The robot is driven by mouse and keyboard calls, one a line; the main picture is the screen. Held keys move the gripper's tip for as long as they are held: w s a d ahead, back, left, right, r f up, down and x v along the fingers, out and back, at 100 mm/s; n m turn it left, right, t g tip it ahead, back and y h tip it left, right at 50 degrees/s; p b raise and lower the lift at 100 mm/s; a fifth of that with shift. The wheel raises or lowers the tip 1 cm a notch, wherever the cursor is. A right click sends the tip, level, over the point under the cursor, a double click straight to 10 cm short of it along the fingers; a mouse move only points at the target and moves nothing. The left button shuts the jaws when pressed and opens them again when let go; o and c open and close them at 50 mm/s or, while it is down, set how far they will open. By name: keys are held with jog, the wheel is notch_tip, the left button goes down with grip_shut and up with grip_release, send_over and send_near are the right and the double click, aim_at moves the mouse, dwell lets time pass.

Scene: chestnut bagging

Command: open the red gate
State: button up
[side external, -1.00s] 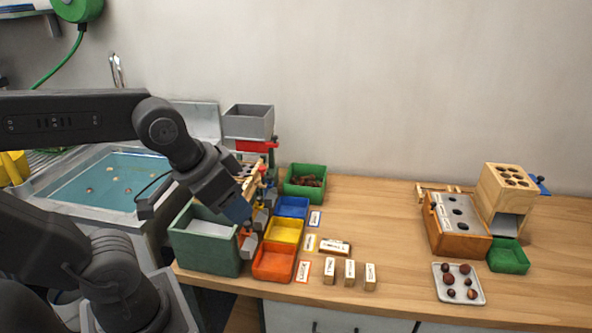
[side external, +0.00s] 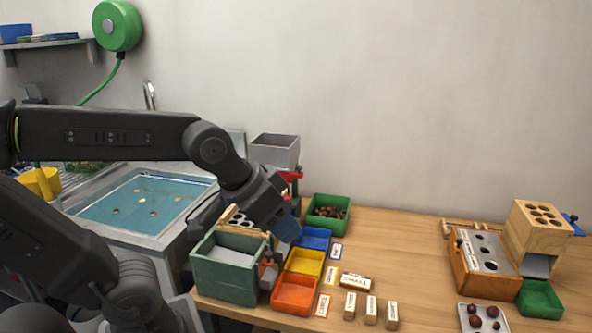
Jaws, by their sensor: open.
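A red part (side external: 292,176), which looks like the red gate, shows just below the grey hopper (side external: 275,151). My arm hides much of what lies under the hopper. My gripper (side external: 288,230) is open and points down to the right, with bluish fingertips. In the picture it is below the red part and just above the blue tray (side external: 315,239). The gap between its fingers is hard to make out. I see nothing held in it, and I cannot tell whether it touches anything.
A green box (side external: 225,284), a yellow tray (side external: 304,262) and an orange tray (side external: 294,296) stand close below my gripper. A green bin of chestnuts (side external: 328,201) is behind. A wooden block with holes (side external: 538,228) stands far right.

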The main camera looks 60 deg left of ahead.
jog(key=w+a+r+n+t, duration=0.1)
jog(key=w+r+n+t, duration=0.15)
jog(key=w, duration=0.75)
jog(key=w+a+r+n+t, duration=0.1)
jog(key=w+r+t, duration=0.2)
jog(key=w, duration=0.7)
jog(key=w+a+f+n+t+y, duration=0.1)
jog(key=w+a+f+n+y, duration=0.2)
jog(key=w+a+n+y, duration=0.7)
jog(key=n+g+y, duration=0.4)
jog(key=g+y, duration=0.5)
jog(key=g, duration=0.4)
send_near(301, 168)
jog(key=a, duration=1)
jog(key=shift+r, duration=0.2)
